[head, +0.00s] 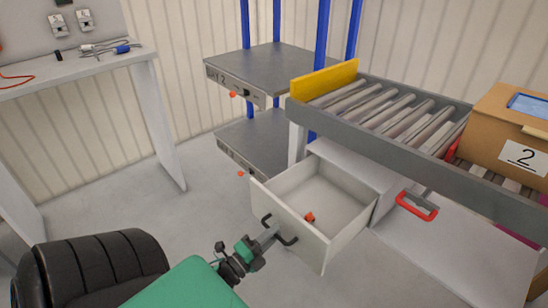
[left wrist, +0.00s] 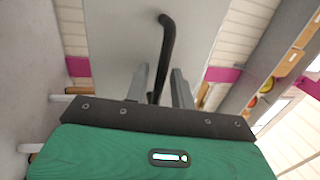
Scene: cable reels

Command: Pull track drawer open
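The track drawer (head: 348,232) is a white drawer under the roller conveyor. It stands pulled out, with its inside showing and a small orange-red piece (head: 309,217) in it. Its black bar handle (head: 289,241) is on the front panel. My left gripper (head: 271,233) is at the handle. In the left wrist view, the black handle (left wrist: 168,45) runs down between the two grey fingers (left wrist: 160,87), with a gap showing, so the fingers look open around it. Contact with the handle cannot be told. My right gripper is not in view.
The roller conveyor (head: 385,110) stands above the drawer, with a cardboard box (head: 508,130) marked 2 on it. A red handle (head: 418,206) sticks out right of the drawer. Grey shelves (head: 262,72) with blue posts stand behind. A white table (head: 75,71) is at left.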

